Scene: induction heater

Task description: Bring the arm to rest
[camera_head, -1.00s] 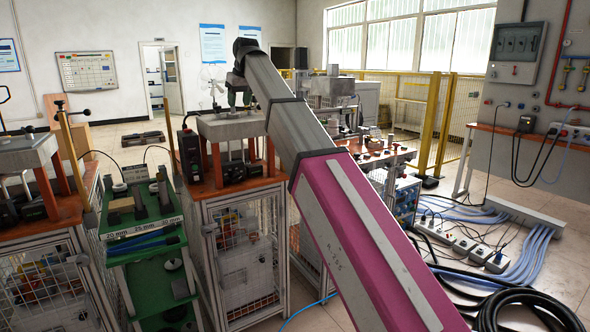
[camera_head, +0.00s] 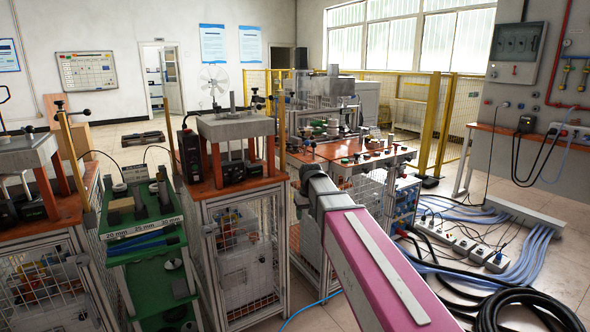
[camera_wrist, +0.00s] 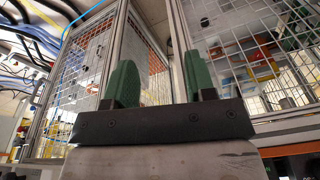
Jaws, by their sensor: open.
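My arm (camera_head: 385,275) reaches up from the bottom right in the head view, and its grey elbow joint (camera_head: 318,192) stands in front of the orange-topped stations. The far part of the arm is folded down out of sight, so the gripper does not show in the head view. In the wrist view my gripper (camera_wrist: 165,85) has two green fingers standing wide apart on a black bar. It is open and nothing is between the fingers. Behind them are mesh-sided cabinet frames (camera_wrist: 90,70).
A heater station (camera_head: 235,125) on a mesh cabinet stands left of my arm. A green trolley (camera_head: 140,250) with small parts is farther left. Another orange-topped bench (camera_head: 340,150) stands behind the elbow. Black and blue cables (camera_head: 520,300) and power strips (camera_head: 465,245) lie on the floor at right.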

